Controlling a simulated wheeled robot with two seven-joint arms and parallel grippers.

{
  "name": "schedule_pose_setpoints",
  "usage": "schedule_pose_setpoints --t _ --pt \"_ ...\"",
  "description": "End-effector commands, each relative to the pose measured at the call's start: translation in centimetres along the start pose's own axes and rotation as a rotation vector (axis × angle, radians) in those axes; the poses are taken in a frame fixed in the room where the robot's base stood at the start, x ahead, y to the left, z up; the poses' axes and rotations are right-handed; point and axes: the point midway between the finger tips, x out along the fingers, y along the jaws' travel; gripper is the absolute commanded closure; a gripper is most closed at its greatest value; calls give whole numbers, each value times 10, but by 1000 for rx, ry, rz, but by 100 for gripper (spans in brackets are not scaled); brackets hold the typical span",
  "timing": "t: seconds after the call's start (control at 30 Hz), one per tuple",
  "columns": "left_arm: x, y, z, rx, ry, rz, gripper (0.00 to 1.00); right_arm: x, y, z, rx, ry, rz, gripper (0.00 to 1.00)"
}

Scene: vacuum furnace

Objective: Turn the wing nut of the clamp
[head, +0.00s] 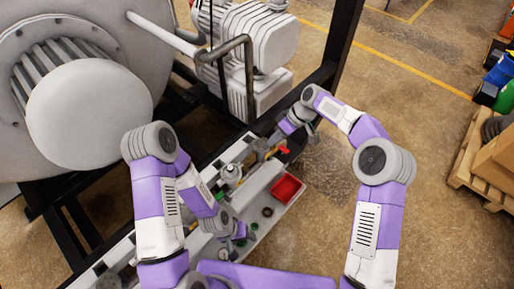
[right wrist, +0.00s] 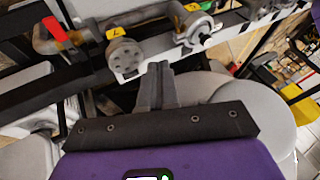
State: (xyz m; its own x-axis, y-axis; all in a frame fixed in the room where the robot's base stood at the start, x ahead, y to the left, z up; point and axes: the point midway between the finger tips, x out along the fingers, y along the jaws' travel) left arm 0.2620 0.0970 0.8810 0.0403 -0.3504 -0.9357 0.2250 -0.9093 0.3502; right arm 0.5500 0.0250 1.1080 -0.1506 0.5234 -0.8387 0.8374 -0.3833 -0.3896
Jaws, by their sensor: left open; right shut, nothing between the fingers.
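My right gripper (right wrist: 157,82) is shut and empty in the right wrist view, its fingers just below a grey round flange (right wrist: 125,56) with a gap between. To the right, a metal ring fitting (right wrist: 198,32) sits on the pipework and may be the clamp; its wing nut cannot be made out. In the head view, my right gripper (head: 274,139) is small beside the pipework, and a silver fitting (head: 232,172) stands left of it. My left gripper (head: 240,232) is lower, near the tray-like bench, open, with its fingers partly hidden.
A red-handled valve (right wrist: 52,28) is on the pipework at the upper left. A red bin (head: 287,188) lies on the bench. The furnace's round door (head: 90,115) is at left, a pump (head: 265,40) behind. Open floor (head: 430,150) is at right, with a loaded pallet beyond.

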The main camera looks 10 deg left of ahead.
Motion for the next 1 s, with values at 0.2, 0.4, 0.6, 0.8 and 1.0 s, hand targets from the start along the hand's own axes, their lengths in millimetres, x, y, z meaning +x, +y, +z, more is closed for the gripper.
schedule_pose_setpoints --t 0.2,0.4,0.6,0.8,1.0 --pt "17 -7 0 0 -1 0 30 30 0 2 -7 -4 -6 100" --pt "37 -14 -1 -1 -1 0 30 74 1 2 -5 -4 -6 100" --pt "48 -18 -2 -1 -1 0 30 105 -8 1 -7 -3 -4 100" --pt "49 -18 -2 0 -1 0 30 117 -26 3 -6 -2 -2 100" --pt "50 -19 -2 0 0 0 30 122 -32 3 -4 -1 -1 100"
